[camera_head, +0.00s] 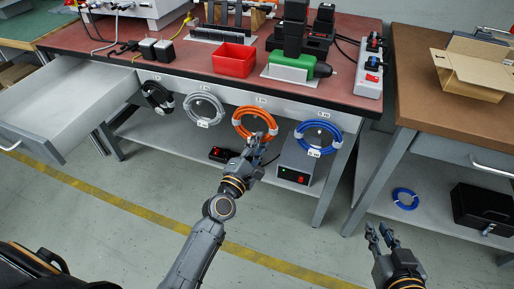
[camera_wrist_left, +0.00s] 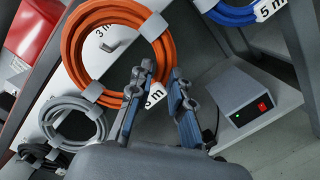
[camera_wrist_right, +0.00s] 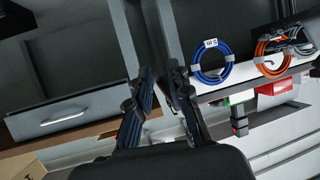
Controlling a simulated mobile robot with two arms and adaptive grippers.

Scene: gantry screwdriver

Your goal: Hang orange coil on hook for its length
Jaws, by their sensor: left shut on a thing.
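The orange coil (camera_head: 255,123) is at the front panel of the red-topped bench, third in the row of coils. In the left wrist view the orange coil (camera_wrist_left: 75,50) is a large ring with grey ties, and a grey hook (camera_wrist_left: 118,46) shows inside it beside a "3 m" label. My left gripper (camera_head: 253,146) is shut on the coil's lower part, by a white tag (camera_wrist_left: 155,95) partly hidden by the fingers. I cannot tell whether the coil rests on the hook. My right gripper (camera_head: 376,232) is open and empty, away to the right.
A black coil (camera_head: 157,95), a grey coil (camera_head: 203,108) and a blue coil (camera_head: 318,140) hang along the same panel. An open drawer (camera_head: 65,105) juts out at left. A power supply (camera_head: 296,160) stands below. Another blue coil (camera_head: 405,198) lies on the right table's shelf.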

